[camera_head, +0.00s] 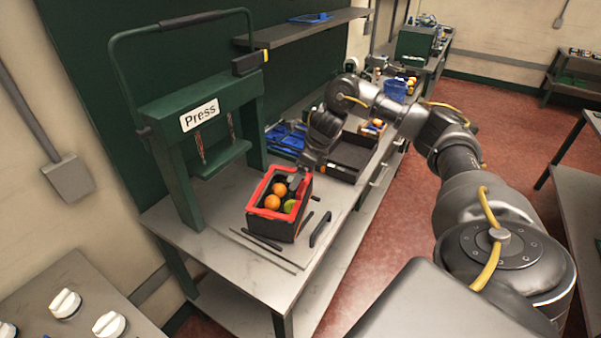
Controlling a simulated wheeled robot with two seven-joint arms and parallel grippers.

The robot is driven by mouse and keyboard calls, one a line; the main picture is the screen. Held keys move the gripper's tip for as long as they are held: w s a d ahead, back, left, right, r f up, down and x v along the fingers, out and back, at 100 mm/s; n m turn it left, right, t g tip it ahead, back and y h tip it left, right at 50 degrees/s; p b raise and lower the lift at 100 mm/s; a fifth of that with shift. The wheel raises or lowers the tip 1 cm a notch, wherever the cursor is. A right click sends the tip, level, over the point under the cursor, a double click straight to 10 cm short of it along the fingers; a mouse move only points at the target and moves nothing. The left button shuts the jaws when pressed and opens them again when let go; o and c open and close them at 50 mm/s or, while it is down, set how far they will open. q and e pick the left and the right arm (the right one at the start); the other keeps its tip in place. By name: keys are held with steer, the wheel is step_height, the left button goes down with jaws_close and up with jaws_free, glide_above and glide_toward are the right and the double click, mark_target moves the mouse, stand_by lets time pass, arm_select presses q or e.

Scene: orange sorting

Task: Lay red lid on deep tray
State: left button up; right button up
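A deep dark tray (285,227) stands on the workbench in front of the press. A red, frame-like lid (264,187) lies around its top rim, open in the middle. Two oranges (272,202) and a green fruit (290,206) show inside the opening. My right gripper (298,186) points down at the back right part of the red lid, over or touching it. Its fingertips are small and partly hidden, so I cannot tell whether they grip the lid. My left gripper is not in view.
The green press (190,110) stands left of the tray. Dark bars (262,241) and a black handle (320,230) lie near the bench front. A shallow dark tray (352,153) and blue items (287,137) are behind. A shelf (305,27) hangs above.

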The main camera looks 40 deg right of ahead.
step_height(320, 180, up, 4)
steer(key=shift+f+p, duration=0.15)
steer(key=shift+p, duration=1.05)
steer(key=shift+a, duration=0.1)
